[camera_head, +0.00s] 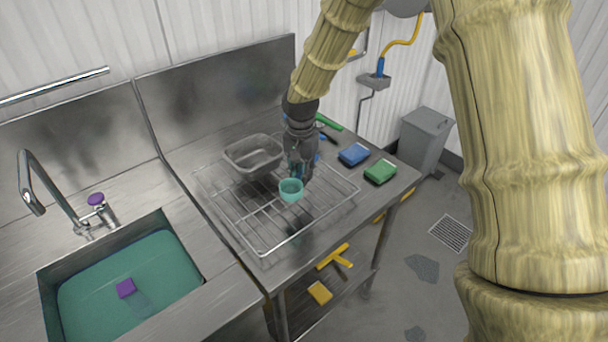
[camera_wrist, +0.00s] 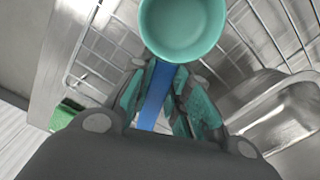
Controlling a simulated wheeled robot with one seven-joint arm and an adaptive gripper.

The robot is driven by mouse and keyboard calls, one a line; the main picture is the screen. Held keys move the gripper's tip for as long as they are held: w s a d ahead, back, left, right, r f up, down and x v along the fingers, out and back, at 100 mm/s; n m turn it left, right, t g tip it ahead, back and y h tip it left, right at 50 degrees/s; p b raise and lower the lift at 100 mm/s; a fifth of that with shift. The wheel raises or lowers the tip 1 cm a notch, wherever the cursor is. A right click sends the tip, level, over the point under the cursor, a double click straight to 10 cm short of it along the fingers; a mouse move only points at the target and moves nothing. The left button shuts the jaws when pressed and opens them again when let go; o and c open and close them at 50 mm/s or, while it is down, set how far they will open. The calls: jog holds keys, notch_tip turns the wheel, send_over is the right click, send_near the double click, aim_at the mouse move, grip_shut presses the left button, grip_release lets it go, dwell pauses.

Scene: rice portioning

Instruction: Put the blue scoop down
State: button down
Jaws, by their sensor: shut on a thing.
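The scoop has a teal cup (camera_head: 291,189) and a blue handle (camera_wrist: 158,92). My gripper (camera_head: 300,172) is shut on the blue handle, with a finger on each side of it in the wrist view (camera_wrist: 160,95). The cup (camera_wrist: 182,28) shows at the top of the wrist view with its opening facing the camera, and it looks empty. The scoop is over the wire rack (camera_head: 262,250) on the steel counter. I cannot tell whether the cup touches the rack. Most of the handle is hidden behind my gripper in the head view.
A grey metal pan (camera_head: 254,156) stands at the back of the rack. A blue sponge (camera_head: 353,154) and a green sponge (camera_head: 380,171) lie on the counter at right. A sink (camera_head: 130,285) with teal water is at left. The front of the rack is clear.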

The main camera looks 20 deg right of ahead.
jog(key=shift+w+d+p, duration=0.3)
jog(key=shift+w+d, duration=0.3)
jog(key=shift+f+p, duration=0.85)
jog(key=shift+f, duration=0.9)
jog(key=shift+f, duration=0.2)
jog(key=c, duration=1.3)
grip_release()
jog(key=shift+c, duration=0.2)
jog(key=shift+r, duration=0.1)
notch_tip(320, 180, up, 12)
jog(key=b, duration=0.3)
jog(key=shift+r, duration=0.1)
